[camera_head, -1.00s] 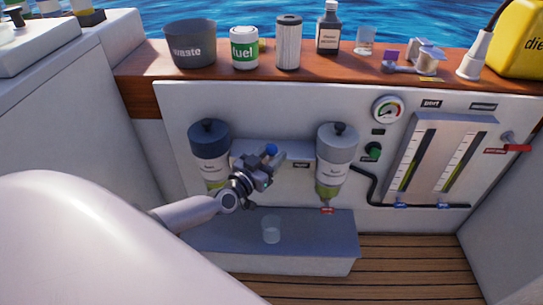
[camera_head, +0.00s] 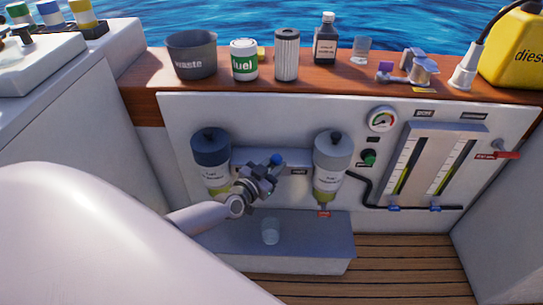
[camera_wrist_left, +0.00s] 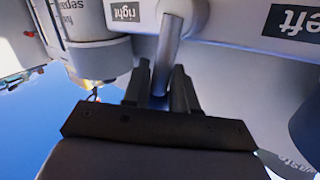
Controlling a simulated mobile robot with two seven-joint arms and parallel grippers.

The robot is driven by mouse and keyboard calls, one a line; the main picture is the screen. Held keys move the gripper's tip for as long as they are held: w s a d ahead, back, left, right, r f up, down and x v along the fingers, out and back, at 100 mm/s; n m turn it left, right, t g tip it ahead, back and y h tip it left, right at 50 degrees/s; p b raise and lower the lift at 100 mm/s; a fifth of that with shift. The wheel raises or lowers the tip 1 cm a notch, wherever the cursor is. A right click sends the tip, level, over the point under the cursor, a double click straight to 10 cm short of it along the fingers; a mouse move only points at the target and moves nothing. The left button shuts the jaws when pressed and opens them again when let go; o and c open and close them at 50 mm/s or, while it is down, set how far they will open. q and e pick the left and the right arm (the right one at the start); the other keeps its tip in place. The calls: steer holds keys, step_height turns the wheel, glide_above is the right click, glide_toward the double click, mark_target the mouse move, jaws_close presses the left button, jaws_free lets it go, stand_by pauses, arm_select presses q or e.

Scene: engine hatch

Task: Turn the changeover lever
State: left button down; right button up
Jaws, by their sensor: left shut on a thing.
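The changeover lever (camera_wrist_left: 168,42) is a grey rod that comes out of the pale manifold (camera_wrist_left: 230,22) between the "right" label (camera_wrist_left: 125,12) and the "left" label (camera_wrist_left: 292,20). My left gripper (camera_wrist_left: 161,86) is shut on the rod, with one dark finger on each side. In the head view my left gripper (camera_head: 270,172) is in front of the manifold, between the two filters. A blue knob (camera_head: 276,159) shows at its fingertips. The gripper hides most of the lever there. My right gripper is not in view.
A blue-topped filter (camera_head: 211,150) stands left of the gripper and a grey-topped filter (camera_head: 332,152) right of it. A clear cup (camera_head: 270,231) stands on the ledge below. A gauge (camera_head: 382,119) and sight tubes (camera_head: 425,165) are further right.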

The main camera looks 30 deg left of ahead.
arm_select(q)
steer(key=w+d+m+g+p, duration=0.1)
steer(key=m+p, duration=0.1)
steer(key=p, duration=0.2)
steer(key=w+d+m+g+y+p, duration=0.1)
steer(key=d+m+p, duration=0.1)
steer(key=p, duration=0.3)
steer(key=shift+w+f+g+y, duration=0.1)
steer(key=shift+f+g+y, duration=0.05)
steer(key=shift+g+y, duration=0.2)
steer(key=shift+d, duration=0.1)
steer(key=shift+f, duration=0.1)
steer(key=c, duration=1.1)
jaws_free()
steer(key=shift+d, duration=0.1)
steer(key=shift+s+a+f, duration=0.25)
steer(key=shift+s, duration=0.1)
